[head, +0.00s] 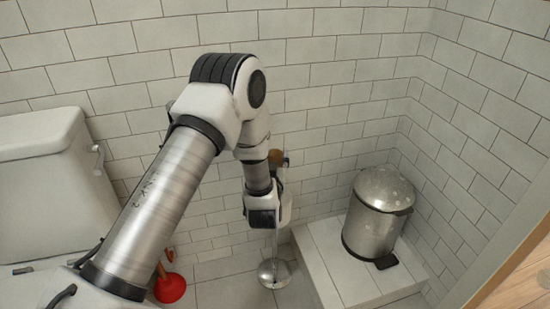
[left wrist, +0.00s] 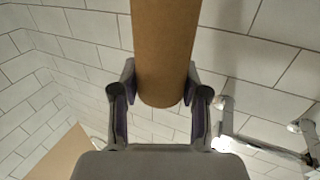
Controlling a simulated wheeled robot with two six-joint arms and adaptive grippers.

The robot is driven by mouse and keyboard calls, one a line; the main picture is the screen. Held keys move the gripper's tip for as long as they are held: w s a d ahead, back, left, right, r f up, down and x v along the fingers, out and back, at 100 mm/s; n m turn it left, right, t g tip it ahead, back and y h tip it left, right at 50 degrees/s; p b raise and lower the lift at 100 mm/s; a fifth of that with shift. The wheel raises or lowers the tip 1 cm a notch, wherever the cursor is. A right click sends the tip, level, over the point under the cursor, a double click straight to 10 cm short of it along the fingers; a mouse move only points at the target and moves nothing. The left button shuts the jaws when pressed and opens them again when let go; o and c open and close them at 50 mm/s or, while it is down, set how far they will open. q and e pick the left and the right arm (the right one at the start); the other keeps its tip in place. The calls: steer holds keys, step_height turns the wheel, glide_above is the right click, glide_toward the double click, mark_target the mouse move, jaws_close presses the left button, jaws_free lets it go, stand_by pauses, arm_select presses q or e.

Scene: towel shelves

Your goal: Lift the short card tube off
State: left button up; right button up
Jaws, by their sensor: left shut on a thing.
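In the head view my left gripper (head: 266,212) points down above a metal stand with a thin pole and a round base (head: 275,273). Most of the tube is hidden there behind my arm; a small brown patch shows beside the wrist. I cannot tell whether the tube touches the pole. My right gripper is not in view.
A steel pedal bin (head: 376,222) stands on a white raised step (head: 325,262) to the right. A white toilet (head: 50,190) is at the left. A red plunger (head: 170,288) stands on the floor. Tiled walls (head: 330,75) close off the back and right.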

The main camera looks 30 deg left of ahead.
arm_select(q)
step_height(320, 180, up, 8)
steer(key=p, duration=0.6)
steer(key=shift+r, duration=0.2)
steer(key=shift+f, duration=0.15)
stand_by(0.4)
